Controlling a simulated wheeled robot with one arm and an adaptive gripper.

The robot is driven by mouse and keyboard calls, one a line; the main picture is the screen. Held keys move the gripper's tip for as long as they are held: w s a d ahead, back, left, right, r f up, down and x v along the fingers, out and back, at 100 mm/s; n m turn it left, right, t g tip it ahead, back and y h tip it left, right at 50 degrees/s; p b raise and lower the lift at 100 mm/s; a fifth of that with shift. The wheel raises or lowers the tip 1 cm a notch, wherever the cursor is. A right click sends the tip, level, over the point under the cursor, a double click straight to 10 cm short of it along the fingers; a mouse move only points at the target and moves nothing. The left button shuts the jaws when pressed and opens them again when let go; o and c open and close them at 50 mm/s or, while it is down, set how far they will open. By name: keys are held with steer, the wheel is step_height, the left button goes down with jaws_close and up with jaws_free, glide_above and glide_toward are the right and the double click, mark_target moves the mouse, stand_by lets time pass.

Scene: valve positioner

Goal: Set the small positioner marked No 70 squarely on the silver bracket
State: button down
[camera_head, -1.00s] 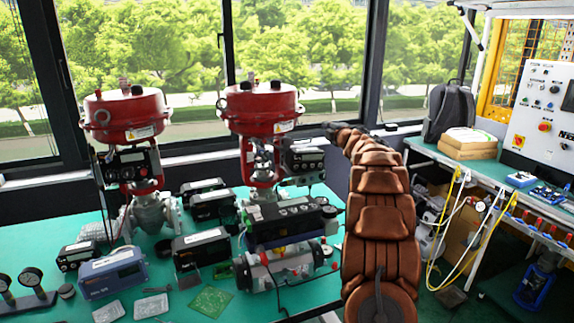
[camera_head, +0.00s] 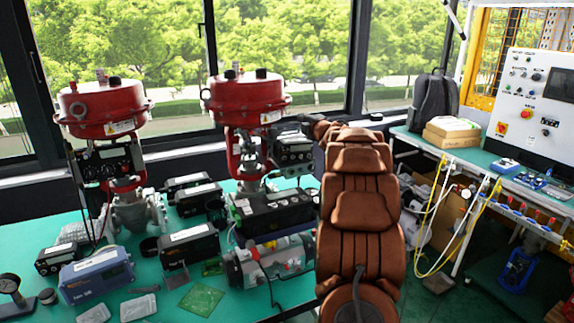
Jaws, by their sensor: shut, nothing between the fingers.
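My brown arm rises at the right of the bench. My gripper (camera_head: 308,121) shows only as a small dark shape at its far end, beside the right valve (camera_head: 247,105), just above a black positioner (camera_head: 294,148) on that valve's right side. The gripper is shut with nothing seen in it; contact with the positioner cannot be told. I cannot read No 70 on any unit. Several black positioners lie on the bench, among them a small one (camera_head: 60,259) at the left and one (camera_head: 188,245) in the middle. The silver bracket cannot be made out clearly.
The green bench (camera_head: 240,306) is crowded. A blue-grey box (camera_head: 96,278), a green circuit board (camera_head: 202,299) and a silver cylinder assembly (camera_head: 270,262) lie at the front. A second red valve (camera_head: 100,110) stands left. A side bench with a control panel (camera_head: 530,100) is right.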

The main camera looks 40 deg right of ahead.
glide_above(283, 159)
steer(key=a+v, duration=0.1)
steer(key=v, duration=0.3)
steer(key=f, duration=0.3)
steer(key=f+p, duration=0.1)
steer(key=f, duration=0.2)
steer(key=f+p, duration=0.1)
steer(key=f, duration=0.3)
steer(key=shift+w+d, duration=0.2)
steer(key=shift+d, duration=0.1)
steer(key=shift+w+d+p, duration=0.2)
steer(key=shift+d+p, duration=0.1)
steer(key=shift+d, duration=0.15)
